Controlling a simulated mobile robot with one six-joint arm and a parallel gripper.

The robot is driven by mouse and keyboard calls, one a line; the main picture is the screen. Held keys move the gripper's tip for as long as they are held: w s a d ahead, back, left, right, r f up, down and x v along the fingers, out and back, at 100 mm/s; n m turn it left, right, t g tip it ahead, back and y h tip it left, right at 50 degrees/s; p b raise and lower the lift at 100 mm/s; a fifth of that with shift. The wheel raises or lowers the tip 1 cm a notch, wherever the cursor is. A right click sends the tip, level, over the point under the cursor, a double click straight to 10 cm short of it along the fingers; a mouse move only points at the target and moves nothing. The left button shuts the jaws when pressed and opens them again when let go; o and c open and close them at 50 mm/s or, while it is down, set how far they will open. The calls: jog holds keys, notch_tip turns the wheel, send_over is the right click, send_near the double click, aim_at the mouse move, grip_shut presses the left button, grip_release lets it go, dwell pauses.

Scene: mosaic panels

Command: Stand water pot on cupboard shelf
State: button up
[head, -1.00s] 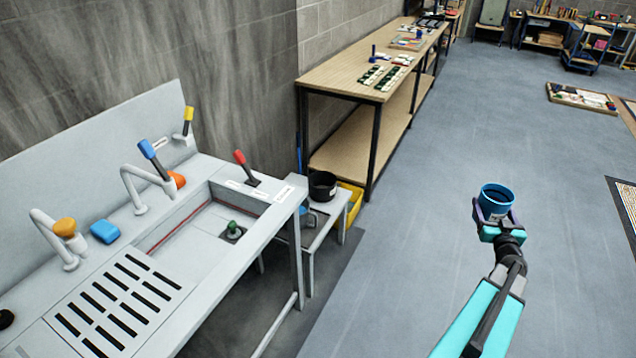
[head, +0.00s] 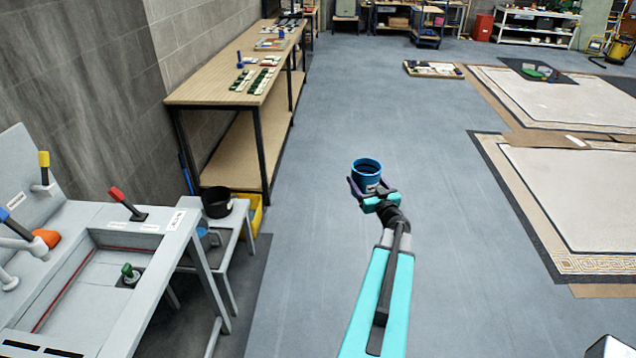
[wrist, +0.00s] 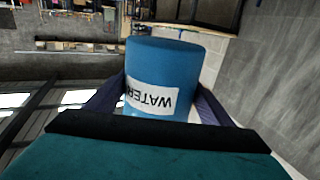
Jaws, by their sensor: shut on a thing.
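The water pot (head: 367,180) is a blue open-topped cylinder. It is upright in my gripper (head: 370,190), held in the air above the open floor in the head view. In the wrist view the water pot (wrist: 165,72) sits between the two dark fingers, and its white label reads WATER. My gripper is shut on it. The inside of the pot looks dark, and I cannot tell what it holds. I cannot pick out the cupboard shelf for certain in these frames.
A long wooden bench (head: 205,92) runs along the wall. Mosaic panels (head: 590,190) lie at the right. The floor (head: 330,110) ahead is clear.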

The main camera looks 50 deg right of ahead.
jog(key=w+a+n+t+y+b, duration=0.1)
jog(key=w+a+n+y+b, duration=0.2)
jog(key=w+a, duration=0.5)
jog(key=w+a+n+y+b, duration=0.15)
jog(key=w+a+y, duration=0.3)
jog(key=a, duration=0.75)
jog(key=w+a+n+t+y+b, duration=0.1)
jog(key=w+a+n+y, duration=0.4)
jog(key=a, duration=0.5)
jog(key=a+f+n+g+y+b, duration=0.1)
jog(key=a+y, duration=0.4)
jog(key=a, duration=1.2)
jog(key=a+f+n+g+y+b, duration=0.1)
jog(key=a+n+g+y+b, duration=0.3)
jog(key=a, duration=1.4)
jog(key=shift+w+a+f+n+g+y, duration=0.3)
jog(key=shift+w+f+n+g+y, duration=0.05)
jog(key=shift+n+g+y, duration=0.85)
